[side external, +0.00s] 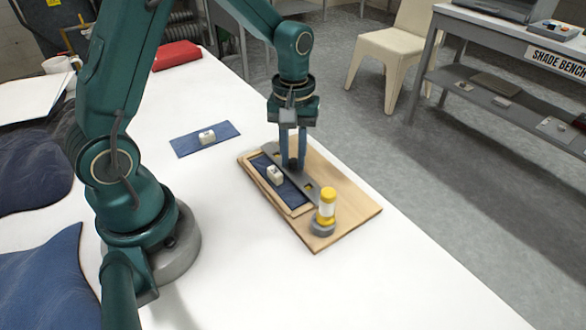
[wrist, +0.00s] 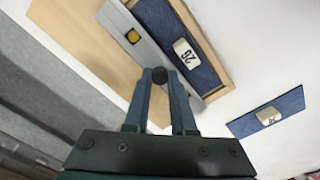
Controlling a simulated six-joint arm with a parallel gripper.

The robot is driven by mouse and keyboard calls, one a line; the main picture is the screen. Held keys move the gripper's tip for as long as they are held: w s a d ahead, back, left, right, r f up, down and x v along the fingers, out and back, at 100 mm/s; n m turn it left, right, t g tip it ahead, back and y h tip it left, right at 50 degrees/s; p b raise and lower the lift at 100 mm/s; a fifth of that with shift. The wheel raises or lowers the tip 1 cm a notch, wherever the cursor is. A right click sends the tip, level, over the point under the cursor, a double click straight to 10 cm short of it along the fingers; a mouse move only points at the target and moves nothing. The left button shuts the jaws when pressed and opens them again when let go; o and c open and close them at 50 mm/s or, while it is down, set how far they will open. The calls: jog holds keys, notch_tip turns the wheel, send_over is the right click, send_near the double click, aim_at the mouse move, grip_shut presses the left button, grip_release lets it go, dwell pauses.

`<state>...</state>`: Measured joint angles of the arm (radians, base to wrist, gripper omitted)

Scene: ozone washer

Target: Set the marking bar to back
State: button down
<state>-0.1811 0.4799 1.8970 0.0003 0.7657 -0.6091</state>
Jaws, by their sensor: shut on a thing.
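The marking bar (side external: 301,188) is a flat grey metal strip with small yellow-edged windows, lying along the right side of a framed blue denim swatch (side external: 264,164). It also shows in the wrist view (wrist: 150,52). A dark round knob (wrist: 160,75) stands on the bar. My gripper (side external: 293,162) points down over the bar, and its two fingers (wrist: 160,80) are shut on the knob from both sides. A white block (side external: 274,176) sits on the framed swatch, marked "26" in the wrist view.
The wooden board (side external: 350,209) carries the frame, bar and a yellow-capped lamp-like post (side external: 326,205) at its near end. A loose denim swatch (side external: 185,146) with a white block lies to the left. A red case (side external: 177,55) lies farther back. The white table is clear in front.

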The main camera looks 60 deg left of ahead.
dwell(0.4)
jog(key=shift+w, duration=2.75)
jog(key=c, duration=0.7)
grip_release()
jog(key=shift+c, duration=0.2)
jog(key=shift+r, duration=2.6)
